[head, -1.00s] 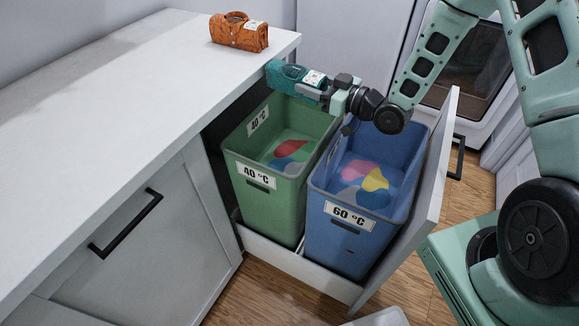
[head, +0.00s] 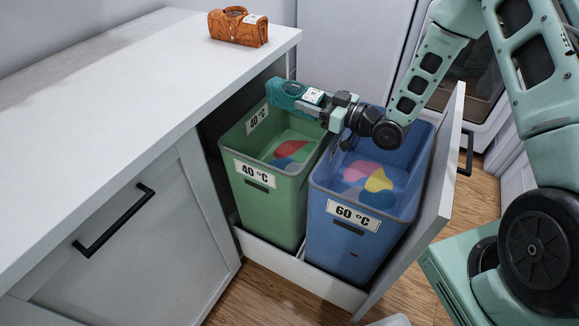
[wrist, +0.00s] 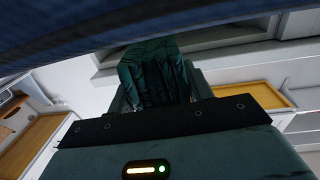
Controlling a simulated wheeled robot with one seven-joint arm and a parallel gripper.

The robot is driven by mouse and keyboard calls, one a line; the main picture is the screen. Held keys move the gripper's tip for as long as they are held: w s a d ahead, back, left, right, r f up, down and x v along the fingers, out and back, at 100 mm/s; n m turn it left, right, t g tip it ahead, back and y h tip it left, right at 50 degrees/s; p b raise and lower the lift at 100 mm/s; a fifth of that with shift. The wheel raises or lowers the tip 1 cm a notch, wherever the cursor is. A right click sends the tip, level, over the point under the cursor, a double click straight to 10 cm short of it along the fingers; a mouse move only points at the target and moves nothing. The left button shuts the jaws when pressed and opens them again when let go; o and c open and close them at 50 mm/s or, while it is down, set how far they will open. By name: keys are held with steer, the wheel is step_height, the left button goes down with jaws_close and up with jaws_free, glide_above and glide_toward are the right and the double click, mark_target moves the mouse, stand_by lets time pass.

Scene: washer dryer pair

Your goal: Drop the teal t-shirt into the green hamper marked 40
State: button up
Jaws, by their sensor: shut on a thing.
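The teal t-shirt (head: 284,94) is a folded bundle held at the end of my gripper (head: 312,104). My gripper is shut on it, above the back part of the green hamper. The t-shirt also shows in the wrist view (wrist: 152,72), bunched between the fingers, which are mostly hidden. The green hamper (head: 270,205) carries "40 °C" labels on its front rim and inside back wall. Red, green and blue clothes (head: 292,150) lie inside it. The t-shirt covers part of the hamper's back edge in the head view.
A blue hamper (head: 345,240) marked "60 °C" stands right of the green one in the same pull-out drawer (head: 300,272). My forearm passes over it. The white counter (head: 120,85) is at the left, with an orange patterned bag (head: 238,28) near its corner.

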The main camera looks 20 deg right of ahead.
steer(key=o, duration=1.2)
steer(key=shift+c, duration=0.2)
step_height(320, 180, up, 10)
